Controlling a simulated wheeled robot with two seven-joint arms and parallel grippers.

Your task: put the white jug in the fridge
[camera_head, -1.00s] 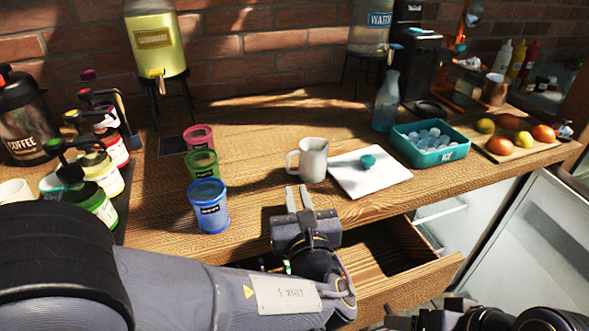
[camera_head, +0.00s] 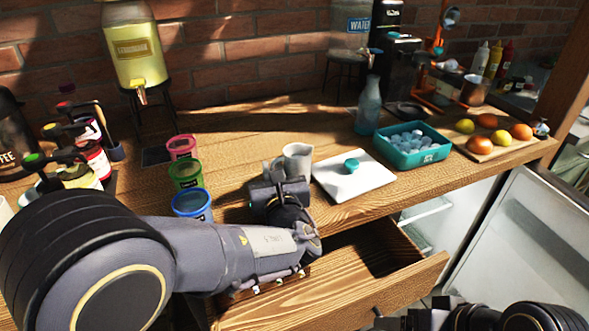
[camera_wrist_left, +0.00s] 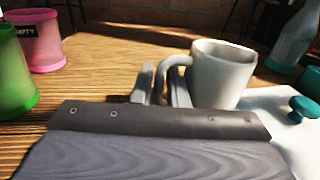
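The white jug (camera_head: 298,158) stands upright on the wooden counter, left of a white board. In the left wrist view, the jug (camera_wrist_left: 222,75) is close ahead with its handle toward my fingers. My left gripper (camera_head: 273,171) is at the jug's handle side. In the left wrist view, the fingers of my left gripper (camera_wrist_left: 163,88) are apart, one on each side of the handle; I see no clear grip. The fridge (camera_head: 427,215) is under the counter at the right, its door (camera_head: 515,245) open. My right arm shows at the bottom right; its fingertips cannot be made out.
An open wooden drawer (camera_head: 340,285) juts out below my left arm. The white board (camera_head: 352,181) bears a teal knob-like item. A teal tub (camera_head: 414,158) and a fruit board (camera_head: 515,145) are further right. Pink, green and blue cups (camera_head: 192,204) stand left of the jug.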

